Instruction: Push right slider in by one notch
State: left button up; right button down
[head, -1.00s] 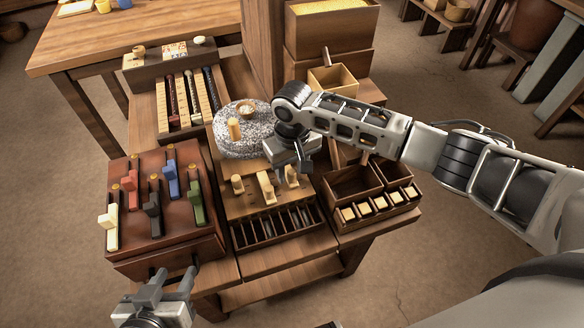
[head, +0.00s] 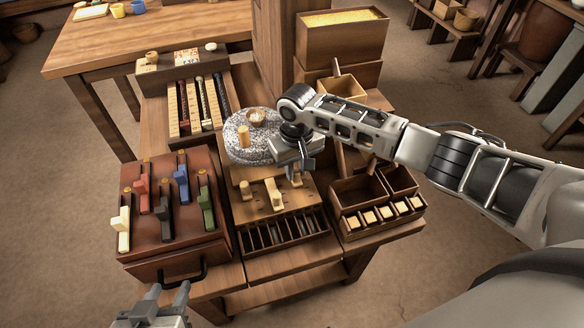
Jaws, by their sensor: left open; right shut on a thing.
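A wooden board stands in front of the stone quern and carries three pale wooden sliders: a left slider (head: 245,189), a middle slider (head: 272,194) and a right slider (head: 297,179). My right gripper (head: 294,169) reaches down from above at the right slider and is shut on it. The fingers and wrist hide part of that slider and how far in it sits. My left gripper (head: 165,297) is open and empty at the bottom left, in front of the red-brown box and below its handle.
The red-brown box (head: 168,250) with several coloured levers stands at left. A slotted tray (head: 284,235) lies in front of the sliders. The quern (head: 240,150) is behind them. Compartment boxes (head: 350,187) stand at right.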

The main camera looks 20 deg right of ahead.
aim_at(296, 170)
jog(key=c, duration=1.3)
grip_release()
jog(key=shift+w, duration=0.25)
jog(key=shift+r, duration=0.1)
notch_tip(296, 170, up, 16)
jog(key=shift+f+p, duration=0.1)
jog(key=shift+p, duration=0.65)
jog(key=s+a+f+n+t+y, duration=0.1)
jog(key=s+a+f, duration=0.2)
jog(key=s+f, duration=0.3)
jog(key=s+a+f+n+t+y, duration=0.15)
jog(key=s+a+f, duration=0.25)
jog(key=s, duration=0.4)
jog(key=s+d+m+t+h, duration=0.2)
jog(key=s+d+h, duration=0.1)
jog(key=s+d, duration=0.8)
jog(key=w+a+f+t+y, duration=0.1)
jog(key=w+a+t, duration=0.1)
jog(key=w+a+f+t+y, duration=0.1)
jog(key=a+f+t, duration=0.1)
jog(key=a, duration=0.1)
jog(key=w+a+f+n+t+y, duration=0.1)
jog(key=w+a+f+t, duration=0.1)
jog(key=shift+w+a+y, duration=0.2)
jog(key=shift+w+y, duration=0.05)
jog(key=shift+w, duration=0.05)
